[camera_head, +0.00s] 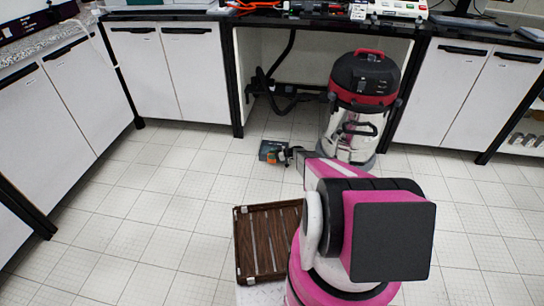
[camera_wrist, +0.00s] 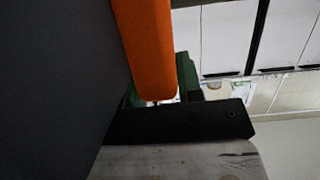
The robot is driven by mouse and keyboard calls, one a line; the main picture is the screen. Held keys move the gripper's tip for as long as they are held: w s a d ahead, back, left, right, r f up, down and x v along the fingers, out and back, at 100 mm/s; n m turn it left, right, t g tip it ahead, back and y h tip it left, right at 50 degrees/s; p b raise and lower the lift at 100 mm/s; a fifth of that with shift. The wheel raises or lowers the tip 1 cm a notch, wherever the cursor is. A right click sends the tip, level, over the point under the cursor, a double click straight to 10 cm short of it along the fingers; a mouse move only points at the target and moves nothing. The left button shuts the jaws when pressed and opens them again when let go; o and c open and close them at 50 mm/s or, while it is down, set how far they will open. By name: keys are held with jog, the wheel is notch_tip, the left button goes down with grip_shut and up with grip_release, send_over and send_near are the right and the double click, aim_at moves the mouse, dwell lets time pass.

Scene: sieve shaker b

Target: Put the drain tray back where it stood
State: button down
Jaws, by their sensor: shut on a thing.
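My gripper (camera_head: 287,157) is out in front of the vacuum cleaner, low over the tiled floor. It is shut on a small dark grey, tray-like thing (camera_head: 265,147), which seems to be the drain tray. Orange and green parts show at the grip. In the wrist view a large dark surface (camera_wrist: 55,85) fills the left side, close to the camera, beside an orange bar (camera_wrist: 148,50) and green parts. The arm and grip hide part of the held thing. I cannot tell whether it touches the floor.
A red and black vacuum cleaner (camera_head: 364,85) stands just right of the gripper, its hose (camera_head: 268,85) under the bench. White cabinets (camera_head: 165,70) flank the bench opening. A brown slatted tray (camera_head: 258,245) lies nearer, left of my arm. The floor at left is clear.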

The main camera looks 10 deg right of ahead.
jog(key=c, duration=0.8)
grip_release()
jog(key=v, duration=1.2)
jog(key=s+a+r+m+g+h, duration=0.2)
jog(key=s+a+r, duration=0.2)
jog(key=s+r, duration=0.4)
jog(key=s+a+r+m+g+h, duration=0.15)
jog(key=s+a+r, duration=0.25)
jog(key=s+r, duration=0.4)
jog(key=s+a+r+m+g+h, duration=0.2)
jog(key=s+a+r+m+h, duration=0.15)
jog(key=s+r, duration=0.45)
jog(key=s+r+m+h, duration=0.2)
jog(key=s+r, duration=0.4)
jog(key=s, duration=0.1)
jog(key=s+r+m+h, duration=0.2)
jog(key=s+r+m, duration=0.1)
jog(key=s+r, duration=0.4)
jog(key=s+r+m+t+h, duration=0.1)
jog(key=s+r+m+h, duration=0.1)
jog(key=s+r, duration=0.5)
jog(key=shift+r+h, duration=0.25)
jog(key=shift+h, duration=0.15)
